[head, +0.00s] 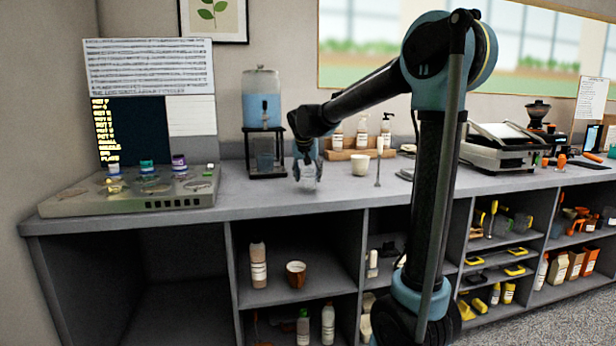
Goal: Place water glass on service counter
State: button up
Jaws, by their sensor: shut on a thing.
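My gripper (307,178) is at the end of the dark arm, in the middle of the head view. It is shut on a clear water glass (308,171), which the fingers partly cover. The glass looks upright and appears low over the grey service counter (255,198). I cannot tell whether its base touches the counter.
A blue water dispenser (262,100) on a black stand is left of the gripper. A white cup (360,164) and a wooden bottle tray (350,154) are to the right. A flat panel with jars (130,195) fills the counter's left end. The front strip is clear.

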jog(key=o, duration=1.2)
jog(key=shift+r, duration=0.1)
jog(key=v, duration=1.2)
jog(key=s+d+f+g, duration=0.3)
jog(key=s+d+f, duration=1.7)
jog(key=s+d, duration=0.3)
jog(key=shift+n+g+y, duration=0.3)
jog(key=shift+n+g, duration=0.1)
jog(key=shift+n, duration=0.3)
jog(key=s+f, duration=0.3)
jog(key=s+d+f, duration=0.1)
jog(key=s+f, duration=0.7)
jog(key=shift+s+d+f, duration=0.1)
jog(key=shift+s+d, duration=0.1)
jog(key=shift+d, duration=0.15)
